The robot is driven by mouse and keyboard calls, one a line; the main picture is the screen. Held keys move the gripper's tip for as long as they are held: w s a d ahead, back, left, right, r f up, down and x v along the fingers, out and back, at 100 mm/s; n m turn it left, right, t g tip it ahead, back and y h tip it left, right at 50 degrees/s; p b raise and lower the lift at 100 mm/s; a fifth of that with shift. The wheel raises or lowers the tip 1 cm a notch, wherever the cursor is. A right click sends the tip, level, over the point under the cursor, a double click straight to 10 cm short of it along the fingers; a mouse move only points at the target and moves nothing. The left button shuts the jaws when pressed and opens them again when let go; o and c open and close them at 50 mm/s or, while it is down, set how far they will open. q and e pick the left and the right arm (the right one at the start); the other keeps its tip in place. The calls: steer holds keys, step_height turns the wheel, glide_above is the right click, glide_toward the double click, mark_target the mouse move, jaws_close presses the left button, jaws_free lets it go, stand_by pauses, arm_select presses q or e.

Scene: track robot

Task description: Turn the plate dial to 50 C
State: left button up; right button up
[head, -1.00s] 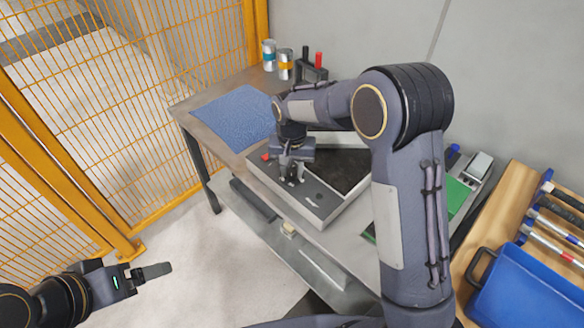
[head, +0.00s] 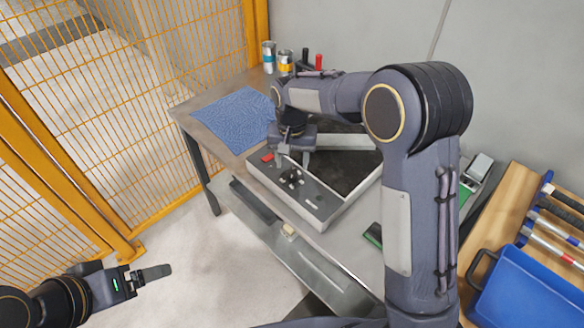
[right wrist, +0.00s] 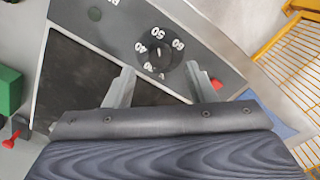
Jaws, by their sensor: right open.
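The hot plate (head: 322,216) stands on the bench, with a grey front panel and a dark top. Its black dial (head: 292,177) is on that panel. In the right wrist view the dial (right wrist: 160,52) shows white numbers, with 40, 50 and 60 legible, and a small white mark at its middle.
A red switch (head: 267,157) sits on the panel's left end. A blue cloth (head: 232,118) lies left of the plate. Cans (head: 269,56) stand at the back. A blue bin (head: 530,290) is at the right. An orange mesh fence (head: 110,120) bounds the left.

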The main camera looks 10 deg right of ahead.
mark_target(293, 174)
steer(key=shift+r, duration=1.85)
steer(key=s+d+r+t+y, duration=0.1)
steer(key=s+d+r+y, duration=0.1)
steer(key=s+d+r, duration=0.3)
steer(key=s+d+r+t+y, duration=0.1)
steer(key=s+d+r, duration=0.25)
steer(key=s, duration=0.45)
steer(key=s+d+f+n+t, duration=0.1)
steer(key=s+f+t, duration=0.1)
steer(key=s, duration=1.4)
steer(key=shift+f+n+t+y, duration=0.3)
steer(key=shift+n+t+y, duration=0.1)
steer(key=shift+t, duration=0.4)
